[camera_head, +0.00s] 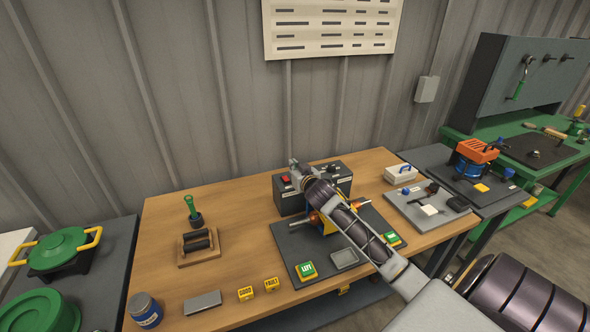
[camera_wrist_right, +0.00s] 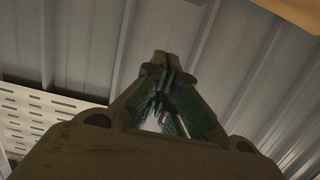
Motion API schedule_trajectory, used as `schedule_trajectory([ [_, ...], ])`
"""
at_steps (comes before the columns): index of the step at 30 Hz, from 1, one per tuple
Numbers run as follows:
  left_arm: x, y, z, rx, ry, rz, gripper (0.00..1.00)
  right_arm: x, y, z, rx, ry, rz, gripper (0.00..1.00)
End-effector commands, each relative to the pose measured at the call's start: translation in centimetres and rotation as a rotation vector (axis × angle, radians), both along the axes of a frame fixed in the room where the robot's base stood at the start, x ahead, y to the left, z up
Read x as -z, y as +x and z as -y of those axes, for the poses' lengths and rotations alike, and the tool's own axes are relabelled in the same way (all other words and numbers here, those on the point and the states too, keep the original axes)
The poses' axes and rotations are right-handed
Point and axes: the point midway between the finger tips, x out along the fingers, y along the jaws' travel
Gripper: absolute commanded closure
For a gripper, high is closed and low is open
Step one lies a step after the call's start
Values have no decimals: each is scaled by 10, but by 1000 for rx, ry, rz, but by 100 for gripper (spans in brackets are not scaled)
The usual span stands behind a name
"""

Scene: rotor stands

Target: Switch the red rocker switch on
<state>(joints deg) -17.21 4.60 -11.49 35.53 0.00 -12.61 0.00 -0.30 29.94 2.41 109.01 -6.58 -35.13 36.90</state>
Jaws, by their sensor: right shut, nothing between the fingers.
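The red rocker switch (camera_head: 285,178) is on the dark grey box (camera_head: 290,202) at the back middle of the wooden table in the head view. It is small, and I cannot tell which way it is tipped. My right gripper (camera_head: 295,164) reaches in from the lower right, over the box, just right of and above the switch in the picture. I cannot tell whether it touches the box. In the right wrist view the right gripper (camera_wrist_right: 165,65) is shut and empty, with the wall behind it; the switch does not show there. My left gripper is not in view.
A wooden roller stand (camera_head: 198,246) is at left. The wooden table (camera_head: 165,215) has bare room at back left.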

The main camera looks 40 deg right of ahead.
Motion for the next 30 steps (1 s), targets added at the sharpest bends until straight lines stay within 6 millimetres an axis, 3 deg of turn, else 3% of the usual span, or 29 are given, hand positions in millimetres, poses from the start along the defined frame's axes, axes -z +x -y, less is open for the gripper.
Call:
schedule_trajectory([
  [24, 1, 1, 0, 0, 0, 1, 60, -4, -9, -2, 0, 0, 0, 100],
  [30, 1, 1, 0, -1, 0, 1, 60, 11, -17, -11, -2, -1, -39, 100],
])
